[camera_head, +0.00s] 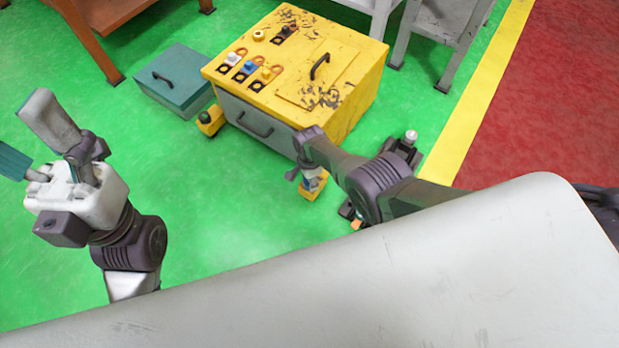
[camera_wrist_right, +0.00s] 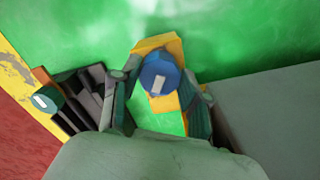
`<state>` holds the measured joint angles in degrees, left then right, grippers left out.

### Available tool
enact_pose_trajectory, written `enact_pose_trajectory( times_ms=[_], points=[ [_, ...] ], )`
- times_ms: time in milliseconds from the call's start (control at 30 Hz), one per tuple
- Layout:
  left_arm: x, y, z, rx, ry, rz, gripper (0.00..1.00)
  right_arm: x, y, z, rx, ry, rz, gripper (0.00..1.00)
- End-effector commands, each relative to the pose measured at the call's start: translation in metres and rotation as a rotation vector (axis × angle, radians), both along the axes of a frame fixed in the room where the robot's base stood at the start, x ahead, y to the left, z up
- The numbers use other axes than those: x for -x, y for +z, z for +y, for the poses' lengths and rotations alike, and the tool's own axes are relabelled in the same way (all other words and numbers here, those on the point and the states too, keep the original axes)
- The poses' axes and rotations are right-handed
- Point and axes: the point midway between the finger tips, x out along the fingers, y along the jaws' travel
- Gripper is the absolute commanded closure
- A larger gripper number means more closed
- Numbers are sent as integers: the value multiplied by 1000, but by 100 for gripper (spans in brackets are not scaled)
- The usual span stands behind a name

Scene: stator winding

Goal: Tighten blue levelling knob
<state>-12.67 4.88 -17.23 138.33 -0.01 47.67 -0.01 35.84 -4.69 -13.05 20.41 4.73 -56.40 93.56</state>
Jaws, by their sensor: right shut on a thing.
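The blue levelling knob (camera_wrist_right: 160,76) sits on a yellow foot in the right wrist view, with a pale bar mark across its top. In the head view the yellow foot (camera_head: 314,187) stands in front of the cabinet, and the knob is partly hidden by my gripper. My right gripper (camera_wrist_right: 162,92) points down with its fingers on either side of the knob, shut on it. It also shows small in the head view (camera_head: 308,178). My left gripper (camera_head: 22,135) is at the far left of the head view, its fingers spread and empty, far from the knob.
A worn yellow cabinet (camera_head: 345,85) with several small knobs on top stands behind. A yellow foot with a dark green knob (camera_head: 208,120) is at its left corner, beside a teal box (camera_head: 172,82). A dark foot with a pale knob (camera_head: 410,137) is at right. Green floor is clear at left.

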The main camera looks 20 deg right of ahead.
Motion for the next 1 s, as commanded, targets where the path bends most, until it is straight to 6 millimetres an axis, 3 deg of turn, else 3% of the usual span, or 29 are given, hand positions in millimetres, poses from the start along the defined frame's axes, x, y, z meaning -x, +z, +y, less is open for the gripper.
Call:
enact_pose_trajectory(
  times_ms=[600,1000],
  points=[
    [-2,-3,-1,-10,-1,15,31,0,2,-1,5,-579,6,89],
    [-2,-1,-1,-9,-1,8,31,0,1,-2,6,-853,4,90]
  ],
)
